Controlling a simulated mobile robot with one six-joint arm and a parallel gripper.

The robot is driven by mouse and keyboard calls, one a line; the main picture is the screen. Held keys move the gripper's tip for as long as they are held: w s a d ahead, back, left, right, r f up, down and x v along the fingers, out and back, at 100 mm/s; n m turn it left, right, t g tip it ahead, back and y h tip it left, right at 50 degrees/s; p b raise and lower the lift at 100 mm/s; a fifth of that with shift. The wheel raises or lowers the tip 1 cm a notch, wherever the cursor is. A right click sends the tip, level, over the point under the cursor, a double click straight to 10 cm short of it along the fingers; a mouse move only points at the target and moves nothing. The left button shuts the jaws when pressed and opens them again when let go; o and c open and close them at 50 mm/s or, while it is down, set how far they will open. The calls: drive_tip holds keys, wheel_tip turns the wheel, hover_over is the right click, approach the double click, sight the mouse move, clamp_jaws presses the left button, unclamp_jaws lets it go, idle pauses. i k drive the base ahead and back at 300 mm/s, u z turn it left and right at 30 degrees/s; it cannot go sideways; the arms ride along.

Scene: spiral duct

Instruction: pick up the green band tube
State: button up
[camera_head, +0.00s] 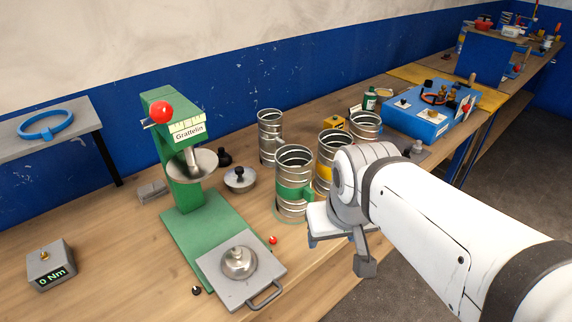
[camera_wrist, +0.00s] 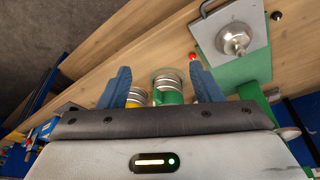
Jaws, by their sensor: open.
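The green band tube (camera_head: 293,190) is a ribbed metal duct with a green band. It stands upright on the wooden workbench, right of the green press. In the head view my gripper (camera_head: 312,220) is close to its right side, and the arm hides part of the scene behind. In the wrist view the green band tube (camera_wrist: 168,90) shows between my two blue fingers (camera_wrist: 163,80), which are spread apart. The lower part of the tube is hidden by the gripper body. I cannot tell whether a finger touches the tube.
A yellow band tube (camera_head: 325,172) stands just behind and right of it, with plain tubes (camera_head: 270,135) and (camera_head: 366,125) farther back. The green press (camera_head: 185,200) with a grey plate (camera_head: 240,285) is at left. A small red-topped knob (camera_head: 273,240) lies in front. A blue box (camera_head: 430,118) stands farther back.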

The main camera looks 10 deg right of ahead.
sight(293, 163)
drive_tip(key=u, duration=2.8)
drive_tip(key=k, duration=1.3)
drive_tip(key=z, duration=1.75)
drive_tip(key=i, duration=1)
